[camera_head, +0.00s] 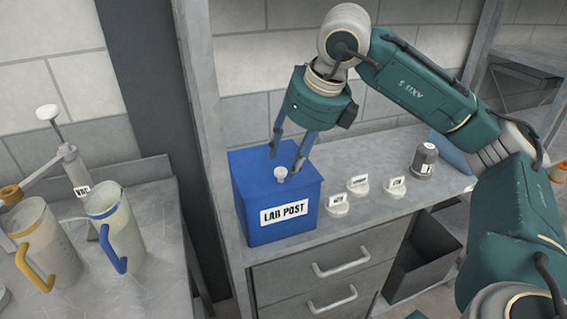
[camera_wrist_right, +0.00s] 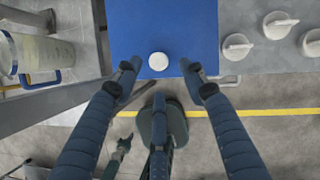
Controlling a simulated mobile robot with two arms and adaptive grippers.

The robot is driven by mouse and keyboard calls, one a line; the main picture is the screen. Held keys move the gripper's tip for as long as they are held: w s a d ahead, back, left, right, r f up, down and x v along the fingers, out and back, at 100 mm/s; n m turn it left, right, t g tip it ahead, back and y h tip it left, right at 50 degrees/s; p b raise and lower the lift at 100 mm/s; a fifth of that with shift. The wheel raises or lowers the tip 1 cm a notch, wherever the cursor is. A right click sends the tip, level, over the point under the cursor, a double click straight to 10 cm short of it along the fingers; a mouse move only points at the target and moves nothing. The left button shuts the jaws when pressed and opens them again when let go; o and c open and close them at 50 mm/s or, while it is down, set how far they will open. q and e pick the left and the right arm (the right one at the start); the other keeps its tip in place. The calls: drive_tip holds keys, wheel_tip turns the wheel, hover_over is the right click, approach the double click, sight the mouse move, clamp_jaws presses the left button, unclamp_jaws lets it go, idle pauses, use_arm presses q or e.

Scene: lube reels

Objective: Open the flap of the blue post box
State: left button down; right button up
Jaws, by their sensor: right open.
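The blue post box (camera_head: 255,217) with a white "LAB POST" label stands on the grey bench. Its top is closed, and a small white knob (camera_head: 280,174) sticks up from it. The knob also shows in the right wrist view (camera_wrist_right: 158,62) on the blue top (camera_wrist_right: 163,25). My right gripper (camera_head: 284,162) is above the box, pointing down, with its fingers apart. In the right wrist view its fingertips (camera_wrist_right: 158,70) lie on either side of the knob, not touching it. The left gripper is not identifiable in the head view.
Several white labelled knobs (camera_head: 358,185) stand on the bench right of the box, with a dark grey bottle (camera_head: 424,160) beyond. Drawers with handles (camera_head: 341,262) are below. At left, jugs with yellow (camera_head: 38,240) and blue (camera_head: 118,228) handles stand on another table.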

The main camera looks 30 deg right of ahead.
sight(282, 171)
drive_tip(key=x, duration=0.3)
drive_tip(key=shift+w, duration=0.15)
drive_tip(key=shift+w+f, duration=0.15)
drive_tip(key=shift+f, duration=0.45)
drive_tip(key=shift+w, duration=0.1)
drive_tip(key=shift+c, duration=0.8)
drive_tip(key=c, duration=0.5)
use_arm(q)
drive_tip(key=w, duration=0.2)
drive_tip(key=shift+w+r, duration=0.35)
use_arm(e)
clamp_jaws()
